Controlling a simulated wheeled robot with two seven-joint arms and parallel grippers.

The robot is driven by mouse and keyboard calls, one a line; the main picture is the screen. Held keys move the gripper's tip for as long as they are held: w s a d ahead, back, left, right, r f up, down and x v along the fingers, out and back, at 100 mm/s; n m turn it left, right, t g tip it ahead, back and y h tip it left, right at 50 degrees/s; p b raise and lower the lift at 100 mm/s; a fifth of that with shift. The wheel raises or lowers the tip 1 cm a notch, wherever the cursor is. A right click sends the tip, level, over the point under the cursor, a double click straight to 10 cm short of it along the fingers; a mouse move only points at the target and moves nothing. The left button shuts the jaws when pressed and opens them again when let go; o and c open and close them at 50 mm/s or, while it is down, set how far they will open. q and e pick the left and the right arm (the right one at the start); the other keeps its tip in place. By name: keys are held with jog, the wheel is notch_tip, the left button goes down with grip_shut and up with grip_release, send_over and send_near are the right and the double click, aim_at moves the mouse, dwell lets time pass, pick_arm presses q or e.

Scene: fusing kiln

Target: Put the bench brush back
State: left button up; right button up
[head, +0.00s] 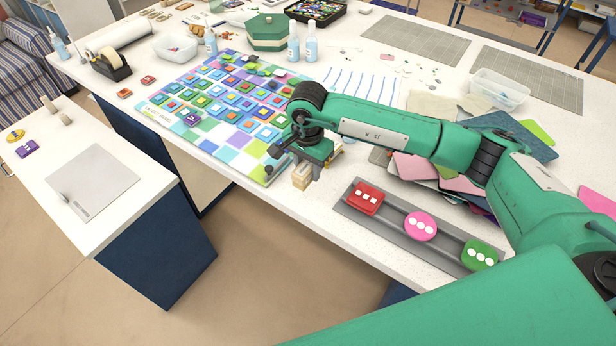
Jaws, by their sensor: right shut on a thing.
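My right gripper (312,168) is at the front edge of the white worktable (345,228), just right of the colourful tile panel. It is shut on a pale wooden thing, which looks like the bench brush (301,178). Its pale block end shows below the jaws, and a small yellowish part shows to their right. The rest is hidden by the gripper and wrist. I cannot tell whether the brush touches the table. My left gripper is not in view.
A grey tray (392,228) with red, pink and green pieces lies at the front edge. The tile panel (215,148) fills the table's left. Coloured sheets (412,167) lie under my arm. Bottles (311,44), a clear bin (499,92) and grey mats (415,40) stand farther back.

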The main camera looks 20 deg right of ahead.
aim_at(308, 192)
jog(key=shift+f, duration=0.85)
notch_tip(308, 192, down, 4)
jog(key=shift+p, duration=0.85)
jog(key=shift+f, duration=0.25)
jog(key=shift+f+b, duration=0.2)
jog(key=shift+b, duration=0.15)
jog(key=o, duration=1)
jog(key=shift+r, duration=0.1)
jog(key=shift+o, duration=0.2)
